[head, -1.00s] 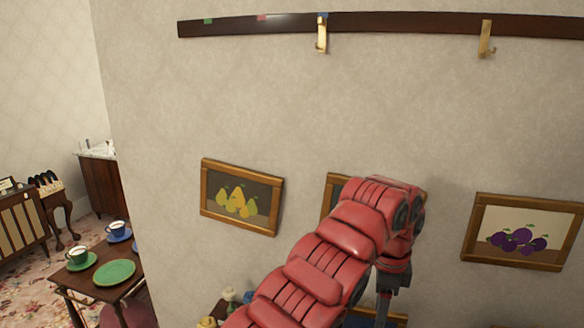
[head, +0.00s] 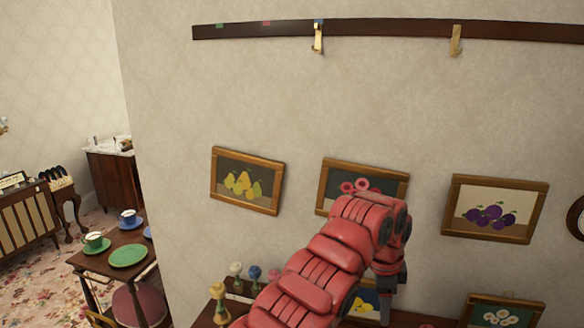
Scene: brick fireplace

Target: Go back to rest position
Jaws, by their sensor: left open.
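My left arm, red and segmented, rises from the bottom of the head view and bends over at its wrist. My left gripper (head: 386,308) hangs down from that wrist, small and dark. It is open, and I see nothing held in it. It hangs in front of the wall, beside a partly hidden framed picture with yellow in it (head: 364,302). My right gripper is not in view.
A dark rail (head: 400,31) with brass hooks crosses the wall above framed fruit pictures (head: 247,182). A shelf (head: 240,297) with small coloured knobbed items is below the arm. A table with a green plate (head: 128,255) and cups stands left.

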